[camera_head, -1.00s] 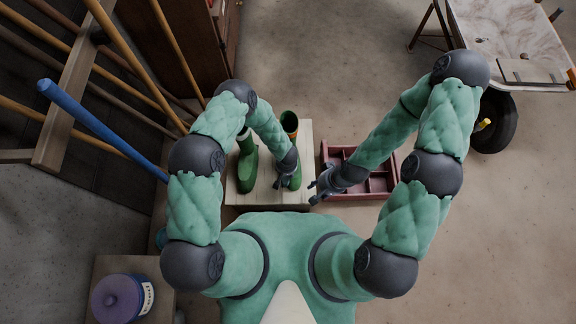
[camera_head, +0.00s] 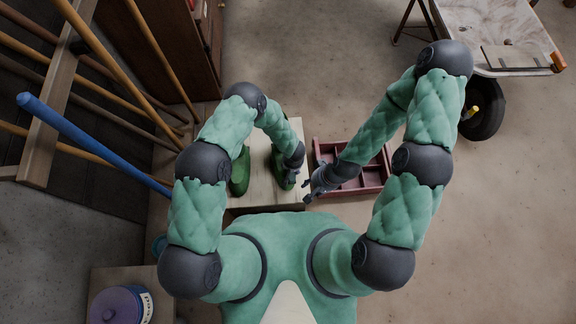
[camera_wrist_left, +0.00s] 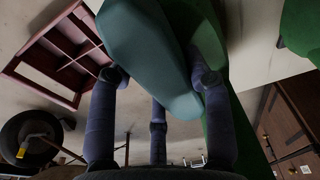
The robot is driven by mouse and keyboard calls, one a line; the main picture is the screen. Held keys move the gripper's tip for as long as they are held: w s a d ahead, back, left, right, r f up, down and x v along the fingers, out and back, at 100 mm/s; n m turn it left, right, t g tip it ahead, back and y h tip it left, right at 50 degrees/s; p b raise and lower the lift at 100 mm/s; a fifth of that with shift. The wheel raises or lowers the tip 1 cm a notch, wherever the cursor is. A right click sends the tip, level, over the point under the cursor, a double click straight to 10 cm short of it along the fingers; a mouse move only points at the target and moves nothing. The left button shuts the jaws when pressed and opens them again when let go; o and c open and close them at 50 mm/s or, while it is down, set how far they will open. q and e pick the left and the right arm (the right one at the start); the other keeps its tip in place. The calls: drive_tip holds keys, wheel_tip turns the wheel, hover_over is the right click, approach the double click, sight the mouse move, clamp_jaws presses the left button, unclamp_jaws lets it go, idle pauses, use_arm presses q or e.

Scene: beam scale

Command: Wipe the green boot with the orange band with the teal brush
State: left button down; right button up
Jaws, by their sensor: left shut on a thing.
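The green boot with the orange band (camera_head: 281,165) stands on the pale board, right of the other boot. Its top and band are hidden behind my left arm in the head view. My left gripper (camera_head: 291,180) is at this boot's right side. In the left wrist view its fingers (camera_wrist_left: 160,85) are shut on the teal brush (camera_wrist_left: 150,55), which lies close against a green boot (camera_wrist_left: 218,100); I cannot tell if they touch. My right gripper (camera_head: 311,188) is open and empty, in front of the red tray's left edge.
Another green boot (camera_head: 240,172) stands to the left on the pale board (camera_head: 262,190). A red compartment tray (camera_head: 362,184) lies to the right. Long handles and a blue pole (camera_head: 90,140) lean at left. A purple-lidded tub (camera_head: 117,306) stands at front left.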

use_arm(q)
drive_tip(key=shift+w+d+f, duration=0.1)
drive_tip(key=shift+d+f, duration=0.05)
drive_tip(key=shift+d, duration=0.55)
drive_tip(key=shift+s+a, duration=0.2)
drive_tip(key=shift+a, duration=0.6)
drive_tip(key=shift+s+a, duration=0.15)
drive_tip(key=shift+a, duration=0.6)
drive_tip(key=shift+s+a, duration=0.2)
drive_tip(key=shift+a, duration=1.8)
drive_tip(key=shift+r, duration=0.25)
drive_tip(key=shift+w+r+p, duration=0.1)
drive_tip(key=shift+r+p, duration=0.45)
drive_tip(key=shift+p, duration=0.1)
drive_tip(key=shift+d+r+p, duration=0.1)
drive_tip(key=shift+r+p, duration=1.8)
drive_tip(key=shift+r, duration=0.55)
drive_tip(key=shift+r, duration=0.1)
